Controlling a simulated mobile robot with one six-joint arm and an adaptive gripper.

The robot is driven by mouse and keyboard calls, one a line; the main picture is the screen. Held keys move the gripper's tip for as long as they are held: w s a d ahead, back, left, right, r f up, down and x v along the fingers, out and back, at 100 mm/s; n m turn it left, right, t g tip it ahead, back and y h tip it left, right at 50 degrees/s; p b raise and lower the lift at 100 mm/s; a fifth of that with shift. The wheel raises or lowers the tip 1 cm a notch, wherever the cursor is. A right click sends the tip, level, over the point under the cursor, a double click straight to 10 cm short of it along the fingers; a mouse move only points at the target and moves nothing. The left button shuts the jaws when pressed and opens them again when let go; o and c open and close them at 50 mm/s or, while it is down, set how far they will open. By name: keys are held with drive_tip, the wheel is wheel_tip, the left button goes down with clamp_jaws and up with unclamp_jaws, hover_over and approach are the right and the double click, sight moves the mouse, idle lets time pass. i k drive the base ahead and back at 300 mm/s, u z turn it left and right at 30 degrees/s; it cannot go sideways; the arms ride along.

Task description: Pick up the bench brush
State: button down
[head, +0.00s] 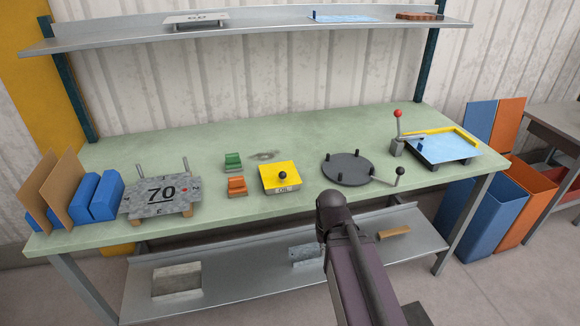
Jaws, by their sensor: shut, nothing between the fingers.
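I cannot clearly make out a bench brush. A brown block (418,16) with a dark lower edge lies at the right end of the upper shelf; it may be the brush, but it is too small to be sure. A tan, rod-like piece (394,233) lies on the lower shelf, right of my arm; I cannot tell what it is. My dark arm rises from the bottom right to a rounded joint in front of the bench edge. My gripper's fingers do not show.
The upper shelf (270,28) overhangs. Bins (492,222) stand right.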

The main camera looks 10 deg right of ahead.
sight(390, 234)
drive_tip(key=k, duration=0.65)
drive_tip(key=z, duration=0.4)
drive_tip(key=i, duration=1.2)
drive_tip(key=z, duration=0.5)
